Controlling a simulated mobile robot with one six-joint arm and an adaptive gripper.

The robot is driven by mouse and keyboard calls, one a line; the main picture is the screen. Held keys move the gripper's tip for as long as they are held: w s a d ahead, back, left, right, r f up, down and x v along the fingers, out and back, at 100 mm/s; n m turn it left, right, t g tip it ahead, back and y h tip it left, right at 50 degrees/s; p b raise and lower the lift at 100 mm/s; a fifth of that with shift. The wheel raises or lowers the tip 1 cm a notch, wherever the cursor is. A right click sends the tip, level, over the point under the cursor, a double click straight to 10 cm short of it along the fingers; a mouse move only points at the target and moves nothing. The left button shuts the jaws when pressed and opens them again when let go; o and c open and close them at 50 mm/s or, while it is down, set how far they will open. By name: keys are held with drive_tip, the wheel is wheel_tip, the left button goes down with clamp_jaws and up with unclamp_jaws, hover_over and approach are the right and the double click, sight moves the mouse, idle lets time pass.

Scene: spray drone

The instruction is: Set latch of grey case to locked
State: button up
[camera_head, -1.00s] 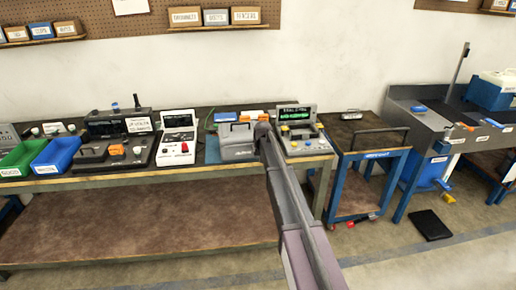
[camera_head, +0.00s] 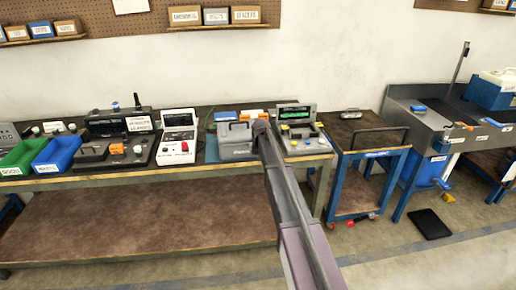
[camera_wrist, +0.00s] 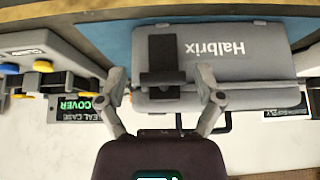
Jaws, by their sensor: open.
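The grey case (camera_head: 233,152) stands on the workbench, right of its middle, on a blue mat. In the wrist view the case (camera_wrist: 250,65) fills the upper middle, and its "Halbrix" lettering appears upside down. A dark latch (camera_wrist: 162,55) shows on the case front, left of the lettering. My gripper (camera_wrist: 162,78) is open, with one finger on each side of the latch and nothing held between them. I cannot tell whether the fingers touch the case. In the head view my arm hides the case's right edge, and the latch is not discernible there.
A grey device with a screen and coloured knobs (camera_head: 297,140) stands close right of the case. A white device (camera_head: 178,135) is to its left, beyond a small gap. A blue bin (camera_head: 57,155) and green bin (camera_head: 22,157) are farther left. A blue cart (camera_head: 368,160) stands right of the bench.

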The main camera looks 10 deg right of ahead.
drive_tip(key=shift+s, duration=0.1)
drive_tip(key=s+a+f+g, duration=0.1)
drive_tip(key=s+a+g, duration=0.2)
drive_tip(key=s, duration=1.9)
drive_tip(key=s+a+f+g, duration=0.1)
drive_tip(key=s+a+g, duration=0.2)
drive_tip(key=s, duration=2)
drive_tip(key=shift+s+a+f+n, duration=0.2)
drive_tip(key=shift+s+f+n, duration=0.05)
drive_tip(key=shift+f+n, duration=0.15)
